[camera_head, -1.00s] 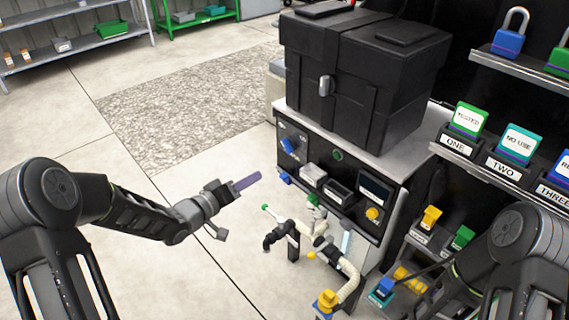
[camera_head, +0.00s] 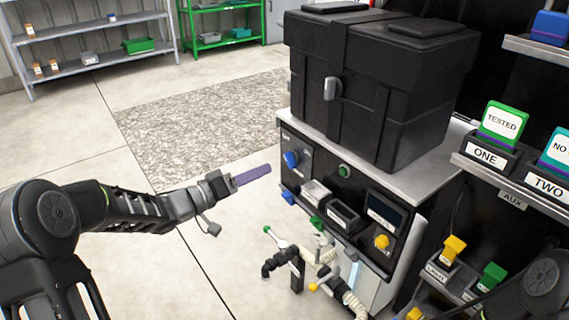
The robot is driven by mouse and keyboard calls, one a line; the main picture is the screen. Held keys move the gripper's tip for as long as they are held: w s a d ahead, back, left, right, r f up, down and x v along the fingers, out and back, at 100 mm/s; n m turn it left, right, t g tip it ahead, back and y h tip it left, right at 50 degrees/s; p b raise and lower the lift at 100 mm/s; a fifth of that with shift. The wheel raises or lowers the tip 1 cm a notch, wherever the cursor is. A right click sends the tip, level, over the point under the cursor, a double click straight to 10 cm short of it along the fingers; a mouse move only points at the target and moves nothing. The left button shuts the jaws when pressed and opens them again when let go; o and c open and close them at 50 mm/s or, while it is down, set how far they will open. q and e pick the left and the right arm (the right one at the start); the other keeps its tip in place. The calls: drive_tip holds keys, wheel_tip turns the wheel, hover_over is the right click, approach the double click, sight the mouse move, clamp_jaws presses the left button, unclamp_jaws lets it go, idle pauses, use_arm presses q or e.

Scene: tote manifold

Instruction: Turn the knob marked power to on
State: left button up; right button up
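A dark control panel (camera_head: 318,180) is on the front of the grey-topped cabinet. A blue knob (camera_head: 291,159) sits at its upper left, with small pale lettering above that I cannot read surely. A yellow knob (camera_head: 382,242) sits at the panel's lower right. I cannot read which knob is marked power. My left gripper (camera_head: 252,175), with a purple finger, points right toward the panel. It appears just left of the blue knob, apart from it and holding nothing visible. Its finger gap is hidden side-on. My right arm shows at the lower right edge, its gripper out of sight.
A large black case (camera_head: 385,85) stands on the cabinet top. Pipes and valves with a green-tipped lever (camera_head: 276,236) stand below the panel. A shelf with labelled blocks, including a green one (camera_head: 502,124), is at the right. Open floor lies at the left.

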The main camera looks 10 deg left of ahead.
sight(287, 161)
use_arm(q)
drive_tip(key=b+x, duration=0.2)
drive_tip(key=x, duration=0.4)
drive_tip(key=shift+w+d+f, duration=0.15)
drive_tip(key=shift+w+d, duration=0.05)
drive_tip(key=shift+w, duration=0.1)
drive_tip(key=shift+w+d, duration=0.35)
drive_tip(key=shift+w, duration=0.1)
clamp_jaws()
